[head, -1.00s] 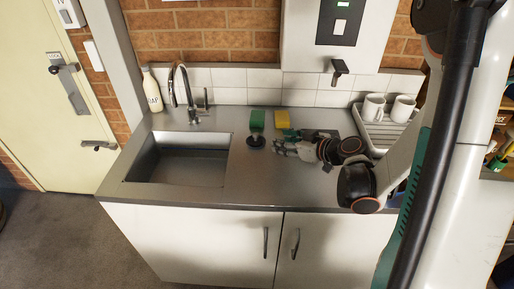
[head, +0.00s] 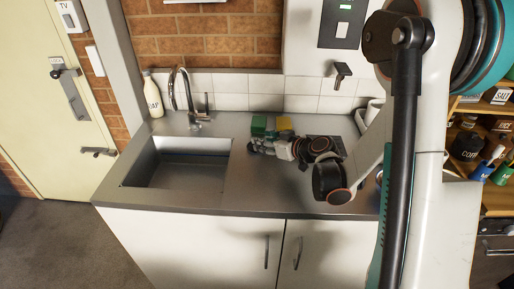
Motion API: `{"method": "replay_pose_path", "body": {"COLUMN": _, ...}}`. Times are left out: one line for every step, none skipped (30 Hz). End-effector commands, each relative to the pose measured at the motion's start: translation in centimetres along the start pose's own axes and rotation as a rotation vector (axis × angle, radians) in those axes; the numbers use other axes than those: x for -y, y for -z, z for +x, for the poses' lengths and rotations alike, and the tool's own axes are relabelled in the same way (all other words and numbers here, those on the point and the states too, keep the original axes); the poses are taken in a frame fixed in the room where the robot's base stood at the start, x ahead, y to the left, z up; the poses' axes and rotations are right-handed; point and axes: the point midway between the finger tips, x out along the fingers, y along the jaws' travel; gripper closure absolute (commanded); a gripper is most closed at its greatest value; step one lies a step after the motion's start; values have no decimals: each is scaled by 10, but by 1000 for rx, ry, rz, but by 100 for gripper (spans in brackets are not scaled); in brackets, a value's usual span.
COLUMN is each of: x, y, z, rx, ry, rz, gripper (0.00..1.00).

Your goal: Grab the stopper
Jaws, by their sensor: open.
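My gripper (head: 253,146) is low over the steel counter (head: 222,197), just right of the sink, pointing left. Its jaws are open, though the gap between the fingers is too small to make out. The dark round stopper, seen earlier on the counter in front of the green sponge, is now hidden by my gripper. I cannot tell whether the fingers are around it or touching it.
The green sponge (head: 258,124) and a yellow sponge (head: 284,123) are just behind my gripper. The sink basin (head: 178,168), tap (head: 190,95) and soap bottle (head: 153,95) are to the left. A mug (head: 373,110) is partly hidden behind my arm.

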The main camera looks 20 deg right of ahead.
Motion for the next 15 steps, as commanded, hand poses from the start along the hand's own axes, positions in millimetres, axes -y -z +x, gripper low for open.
{"method": "replay_pose_path", "body": {"x": 0, "y": -3, "z": 10, "rx": 1, "ry": 2, "rz": -1, "gripper": 58}}
{"method": "replay_pose_path", "body": {"x": 0, "y": -3, "z": 15, "rx": 1, "ry": 3, "rz": -1, "gripper": 58}}
{"method": "replay_pose_path", "body": {"x": 0, "y": -3, "z": 21, "rx": 1, "ry": 3, "rz": -2, "gripper": 58}}
{"method": "replay_pose_path", "body": {"x": 0, "y": -2, "z": 24, "rx": 1, "ry": 2, "rz": -2, "gripper": 58}}
{"method": "replay_pose_path", "body": {"x": 0, "y": -2, "z": 28, "rx": 0, "ry": 2, "rz": -1, "gripper": 58}}
{"method": "replay_pose_path", "body": {"x": -1, "y": -1, "z": 31, "rx": 0, "ry": 1, "rz": -1, "gripper": 58}}
{"method": "replay_pose_path", "body": {"x": -1, "y": -1, "z": 32, "rx": 0, "ry": 1, "rz": -1, "gripper": 58}}
{"method": "replay_pose_path", "body": {"x": -1, "y": -1, "z": 33, "rx": 0, "ry": 1, "rz": 0, "gripper": 58}}
{"method": "replay_pose_path", "body": {"x": -1, "y": 0, "z": 33, "rx": 0, "ry": 1, "rz": 0, "gripper": 58}}
{"method": "replay_pose_path", "body": {"x": -1, "y": 0, "z": 33, "rx": 0, "ry": 1, "rz": 0, "gripper": 58}}
{"method": "replay_pose_path", "body": {"x": -1, "y": 0, "z": 33, "rx": 0, "ry": 1, "rz": 0, "gripper": 58}}
{"method": "replay_pose_path", "body": {"x": -1, "y": 0, "z": 32, "rx": 0, "ry": 1, "rz": 0, "gripper": 58}}
{"method": "replay_pose_path", "body": {"x": -1, "y": 0, "z": 32, "rx": 0, "ry": 1, "rz": 0, "gripper": 58}}
{"method": "replay_pose_path", "body": {"x": -1, "y": 0, "z": 32, "rx": 0, "ry": 1, "rz": 0, "gripper": 63}}
{"method": "replay_pose_path", "body": {"x": -1, "y": 0, "z": 32, "rx": 0, "ry": 1, "rz": 0, "gripper": 72}}
